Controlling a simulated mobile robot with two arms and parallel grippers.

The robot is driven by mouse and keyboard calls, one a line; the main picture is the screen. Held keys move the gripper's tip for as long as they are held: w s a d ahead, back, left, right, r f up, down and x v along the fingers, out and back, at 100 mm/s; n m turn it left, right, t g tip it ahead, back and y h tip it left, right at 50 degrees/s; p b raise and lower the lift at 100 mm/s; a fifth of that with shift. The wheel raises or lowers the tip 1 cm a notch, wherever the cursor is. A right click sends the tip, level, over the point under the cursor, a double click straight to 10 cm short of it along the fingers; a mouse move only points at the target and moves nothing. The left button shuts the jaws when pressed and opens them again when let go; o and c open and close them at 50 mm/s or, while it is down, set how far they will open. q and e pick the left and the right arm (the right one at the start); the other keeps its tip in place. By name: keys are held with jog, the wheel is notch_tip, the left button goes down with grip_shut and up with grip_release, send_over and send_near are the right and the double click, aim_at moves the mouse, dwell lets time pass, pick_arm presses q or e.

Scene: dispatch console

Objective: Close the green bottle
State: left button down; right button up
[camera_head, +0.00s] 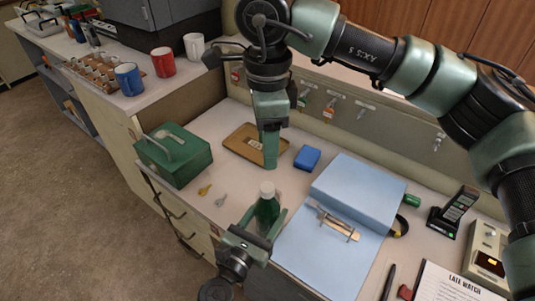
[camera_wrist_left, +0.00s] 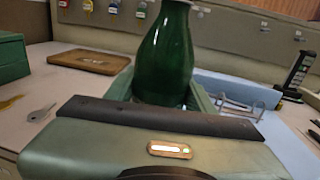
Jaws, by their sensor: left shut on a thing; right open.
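The green bottle (camera_head: 267,210) stands upright near the front edge of the desk, with a white cap (camera_head: 267,189) at its top. I cannot tell how firmly the cap sits. The bottle's body (camera_wrist_left: 165,55) fills the middle of the left wrist view, where its top is cut off. My left gripper (camera_head: 262,225) is shut around the bottle's body; its fingers also show in the left wrist view (camera_wrist_left: 160,98).
A green box (camera_head: 173,155) stands left, with keys (camera_head: 204,189) beside it. The brown tray (camera_head: 240,143), a blue block (camera_head: 307,158) and a light blue binder (camera_head: 330,240) surround the bottle. Mugs (camera_head: 163,62) stand on the back-left counter. A phone (camera_head: 455,210) stands right.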

aim_at(262, 224)
pick_arm(q)
jog(key=shift+c, duration=2.3)
grip_release()
jog(key=b+v, duration=0.2)
jog(key=v, duration=0.4)
jog(key=shift+s+a+f, duration=0.15)
jog(key=shift+s+f, duration=0.05)
jog(key=shift+s, duration=0.1)
jog(key=shift+s+a+r, duration=0.15)
jog(key=shift+s+a, duration=0.15)
jog(key=shift+s, duration=0.2)
